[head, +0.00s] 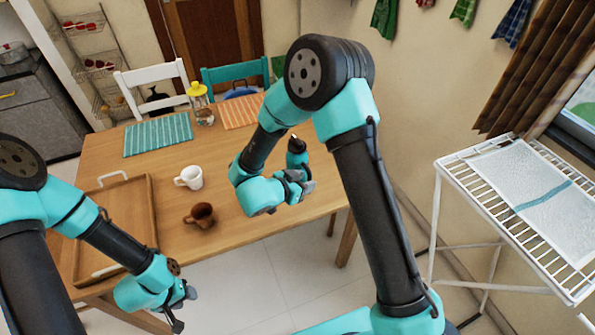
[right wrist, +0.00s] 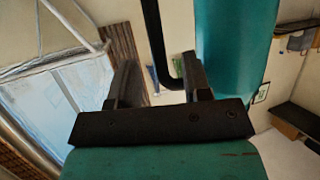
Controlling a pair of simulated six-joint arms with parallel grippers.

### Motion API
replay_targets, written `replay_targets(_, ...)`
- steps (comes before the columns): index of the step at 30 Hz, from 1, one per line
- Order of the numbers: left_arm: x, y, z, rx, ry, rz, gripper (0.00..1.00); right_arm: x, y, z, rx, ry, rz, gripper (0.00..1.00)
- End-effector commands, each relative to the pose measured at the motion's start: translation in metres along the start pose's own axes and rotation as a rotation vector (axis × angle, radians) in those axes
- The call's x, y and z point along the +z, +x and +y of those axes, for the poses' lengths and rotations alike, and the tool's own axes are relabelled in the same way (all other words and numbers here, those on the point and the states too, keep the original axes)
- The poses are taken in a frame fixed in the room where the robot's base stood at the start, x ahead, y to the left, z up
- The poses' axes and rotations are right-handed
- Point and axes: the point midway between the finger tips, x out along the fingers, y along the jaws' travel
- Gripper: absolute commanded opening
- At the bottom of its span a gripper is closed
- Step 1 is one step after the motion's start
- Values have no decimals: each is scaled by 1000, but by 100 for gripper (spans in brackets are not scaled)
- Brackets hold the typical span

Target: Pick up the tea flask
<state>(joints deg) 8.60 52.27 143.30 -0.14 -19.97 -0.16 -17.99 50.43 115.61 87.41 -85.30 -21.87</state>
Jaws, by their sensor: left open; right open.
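My left gripper (head: 184,304) is open and empty by the table's near edge.
On the wooden table (head: 245,160) are a white mug (head: 189,177), a brown mug (head: 201,216), a yellow-lidded bottle (head: 201,105), striped mats (head: 158,135) and a wooden tray (head: 130,205). A drying rack (head: 470,180) stands right. Chairs stand behind the table.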

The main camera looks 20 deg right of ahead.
Motion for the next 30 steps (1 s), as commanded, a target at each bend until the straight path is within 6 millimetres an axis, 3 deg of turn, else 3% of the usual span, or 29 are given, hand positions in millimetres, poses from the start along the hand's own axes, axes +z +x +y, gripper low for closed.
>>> replay_targets(6,0,0,0,0,0,0,44,-1,26,0,1,0,-1,45)
replay_targets(21,0,0,0,0,0,0,44,-1,27,0,-1,0,-1,45)
replay_targets(30,0,0,0,0,0,0,44,-1,27,0,-1,0,-1,18)
